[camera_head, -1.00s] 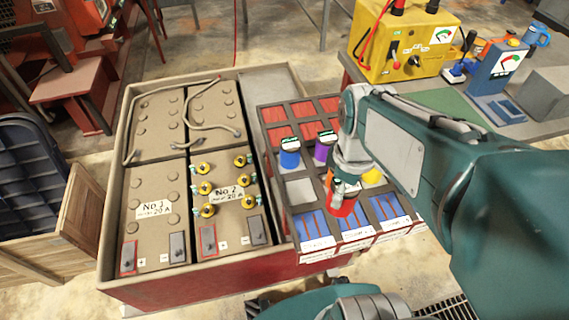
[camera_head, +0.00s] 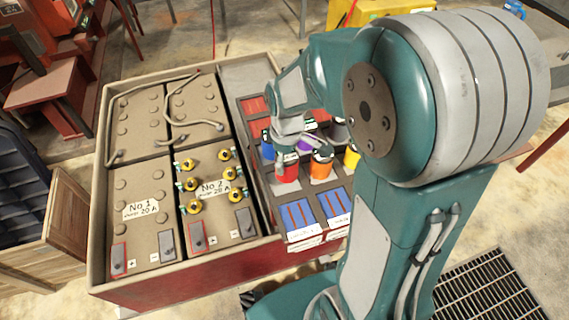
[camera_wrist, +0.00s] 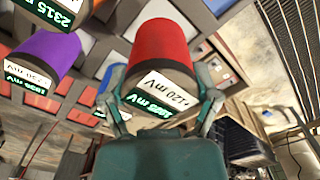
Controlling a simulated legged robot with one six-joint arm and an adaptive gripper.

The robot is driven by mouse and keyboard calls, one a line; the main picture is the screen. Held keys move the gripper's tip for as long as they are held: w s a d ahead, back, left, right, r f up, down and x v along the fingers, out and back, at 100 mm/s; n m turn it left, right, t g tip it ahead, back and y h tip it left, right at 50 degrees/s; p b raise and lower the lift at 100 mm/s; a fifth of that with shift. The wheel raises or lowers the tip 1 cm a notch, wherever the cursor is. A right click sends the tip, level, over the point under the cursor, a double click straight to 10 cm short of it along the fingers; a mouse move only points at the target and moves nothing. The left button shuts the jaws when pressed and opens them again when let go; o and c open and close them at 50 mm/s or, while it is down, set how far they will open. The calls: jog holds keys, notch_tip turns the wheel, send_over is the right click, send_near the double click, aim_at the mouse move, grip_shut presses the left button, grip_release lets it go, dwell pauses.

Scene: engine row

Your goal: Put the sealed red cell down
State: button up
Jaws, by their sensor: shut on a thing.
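The sealed red cell (camera_head: 287,173) is held by my gripper (camera_head: 289,145), low over the left compartment of the rack's middle row. In the wrist view the red cell (camera_wrist: 160,48) sits between both fingers of my gripper (camera_wrist: 163,98); its end label reads in mV. I cannot tell whether its bottom touches the compartment floor. The rack (camera_head: 271,190) holds a blue cell (camera_head: 267,149), a purple cell (camera_head: 305,145), a grey cell (camera_head: 338,132), an orange cell (camera_head: 321,167) just right of the red one, and a yellow cell (camera_head: 351,158). My arm hides the rack's right side.
Blue-floored compartments (camera_head: 298,214) lie in front of the red cell. A yellow box (camera_head: 372,12) stands behind.

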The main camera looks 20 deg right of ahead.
jog(key=f, duration=0.2)
jog(key=a+f, duration=0.1)
jog(key=shift+w, duration=0.3)
jog(key=shift+a+f, duration=0.1)
jog(key=shift+f, duration=0.25)
jog(key=shift+d+f, duration=0.1)
jog(key=shift+d, duration=0.25)
jog(key=o, duration=1.2)
jog(key=shift+c, duration=0.2)
jog(key=shift+a, duration=0.15)
